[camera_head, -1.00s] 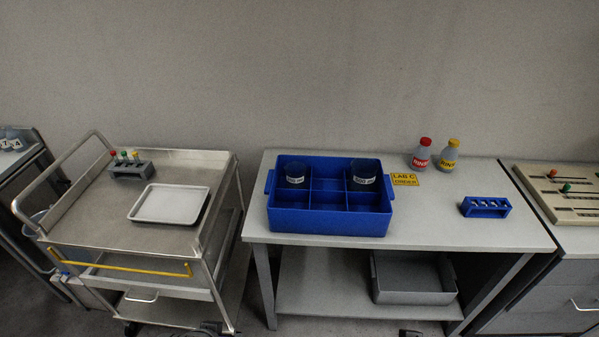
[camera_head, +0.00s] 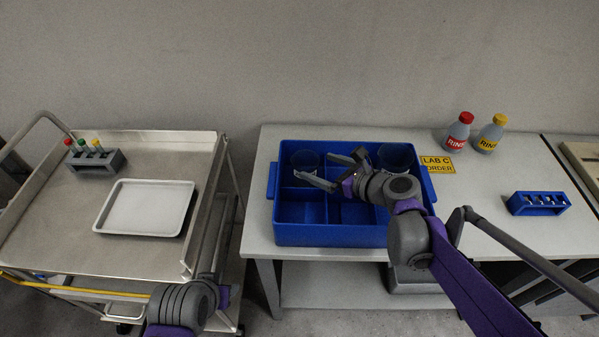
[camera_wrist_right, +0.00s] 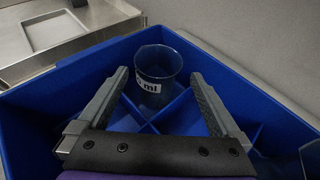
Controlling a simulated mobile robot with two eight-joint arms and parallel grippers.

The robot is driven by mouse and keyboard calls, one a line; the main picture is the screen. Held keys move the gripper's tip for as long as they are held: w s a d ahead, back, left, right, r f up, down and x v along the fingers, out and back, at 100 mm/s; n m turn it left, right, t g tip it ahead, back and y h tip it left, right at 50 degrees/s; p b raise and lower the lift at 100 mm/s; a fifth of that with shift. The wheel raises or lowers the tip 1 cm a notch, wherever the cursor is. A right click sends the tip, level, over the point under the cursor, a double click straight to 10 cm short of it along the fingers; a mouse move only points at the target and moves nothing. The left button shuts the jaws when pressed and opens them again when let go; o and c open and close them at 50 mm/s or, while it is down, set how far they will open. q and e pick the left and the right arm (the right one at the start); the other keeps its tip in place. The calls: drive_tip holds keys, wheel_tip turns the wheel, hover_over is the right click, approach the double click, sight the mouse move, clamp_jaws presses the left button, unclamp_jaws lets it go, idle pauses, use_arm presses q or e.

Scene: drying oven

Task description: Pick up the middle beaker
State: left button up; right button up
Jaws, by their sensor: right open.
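A blue crate (camera_head: 330,236) with several compartments stands on the grey table. A dark clear beaker (camera_head: 303,158) is in its back left compartment, and another beaker (camera_head: 396,157) is in the back right one. I see no beaker in the middle column, which my arm partly hides. My right gripper (camera_head: 314,167) is over the crate, open and empty, its fingers toward the left beaker. In the right wrist view a beaker (camera_wrist_right: 158,66) with a white "ml" label shows upright beyond and between the spread fingers (camera_wrist_right: 158,77), apparently untouched.
A steel cart (camera_head: 60,235) with a white tray (camera_head: 145,208) and a tube rack (camera_head: 97,161) is at left. Two bottles (camera_head: 458,133) (camera_head: 489,135), a yellow sign (camera_head: 437,165) and a blue rack (camera_head: 538,204) are on the table right of the crate.

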sight(297, 158)
drive_tip(key=x, duration=0.6)
drive_tip(key=shift+a+r, duration=0.2)
drive_tip(key=c, duration=1.2)
